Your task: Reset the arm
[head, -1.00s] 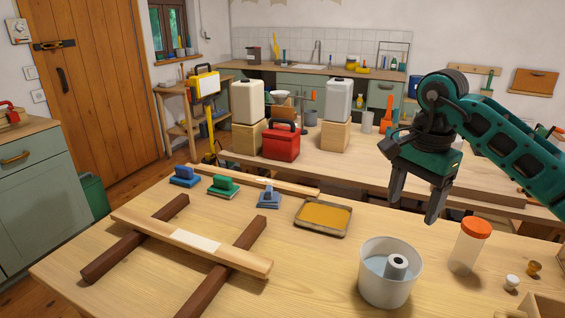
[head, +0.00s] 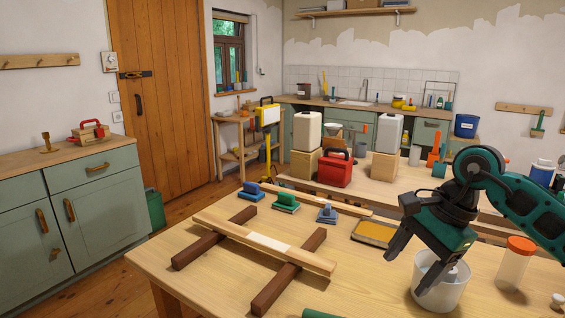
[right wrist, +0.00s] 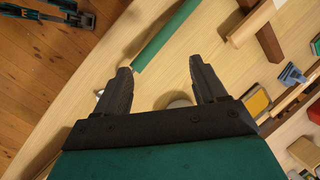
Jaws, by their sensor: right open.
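My right gripper (head: 408,272) is open and empty. In the head view it points down beside and partly in front of the white pail (head: 452,294) at the right of the wooden table. In the right wrist view its two fingers (right wrist: 160,64) are spread with only tabletop between them, and part of a pale round thing shows by the right finger. My left gripper does not show in the head view. Dark and teal parts at the top left of the right wrist view cannot be made out clearly.
An orange-lidded jar (head: 514,266) stands right of the pail. A tray of orange-yellow material (head: 376,233) lies behind it. A pale board (head: 300,253) rests across two brown bars (head: 287,275) at left. A green rod (right wrist: 166,34) lies on the table.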

